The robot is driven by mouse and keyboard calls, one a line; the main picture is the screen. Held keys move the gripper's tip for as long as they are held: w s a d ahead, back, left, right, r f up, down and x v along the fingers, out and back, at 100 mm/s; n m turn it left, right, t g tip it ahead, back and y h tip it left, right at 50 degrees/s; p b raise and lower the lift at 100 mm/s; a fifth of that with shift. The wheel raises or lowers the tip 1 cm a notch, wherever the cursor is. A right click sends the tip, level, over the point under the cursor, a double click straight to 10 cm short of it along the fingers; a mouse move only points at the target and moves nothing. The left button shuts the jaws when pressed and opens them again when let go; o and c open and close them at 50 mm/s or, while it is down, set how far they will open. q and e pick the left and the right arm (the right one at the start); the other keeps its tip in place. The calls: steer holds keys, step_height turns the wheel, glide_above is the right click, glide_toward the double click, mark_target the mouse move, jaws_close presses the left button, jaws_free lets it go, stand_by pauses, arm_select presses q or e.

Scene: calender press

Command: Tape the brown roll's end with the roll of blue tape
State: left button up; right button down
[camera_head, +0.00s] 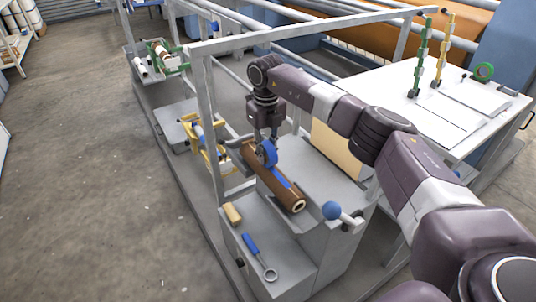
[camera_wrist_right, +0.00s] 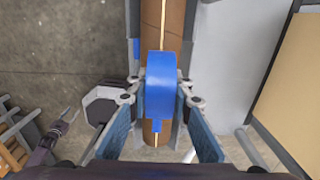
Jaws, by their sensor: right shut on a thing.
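The brown roll (camera_head: 291,200) lies on the grey press bench, with a blue strip (camera_head: 283,180) along its near part. In the right wrist view the brown roll (camera_wrist_right: 174,18) has a thin pale line along its top. My right gripper (camera_head: 267,143) is shut on the roll of blue tape (camera_head: 269,155). The blue tape (camera_wrist_right: 160,85) sits between the fingers, over the brown roll and hiding part of it; I cannot tell whether they touch. A purple-grey jointed part (camera_wrist_right: 52,132) at lower left seems to be my left gripper, too small to read.
A tan block (camera_head: 232,214), a blue-handled tool (camera_head: 257,255) and a blue-knobbed lever (camera_head: 334,210) are near the roll. A tan board (camera_head: 337,148) stands to its right. Grey frame posts (camera_head: 210,130) rise close by.

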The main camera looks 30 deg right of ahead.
steer(key=shift+w+f, duration=0.1)
steer(key=shift+w, duration=0.15)
steer(key=shift+w, duration=0.45)
steer(key=shift+w+b, duration=0.15)
steer(key=shift+b, duration=0.15)
steer(key=shift+w+a, duration=0.1)
steer(key=shift+w, duration=0.35)
steer(key=shift+r+p, duration=2.1)
steer(key=shift+r, duration=1.05)
steer(key=shift+f, duration=0.1)
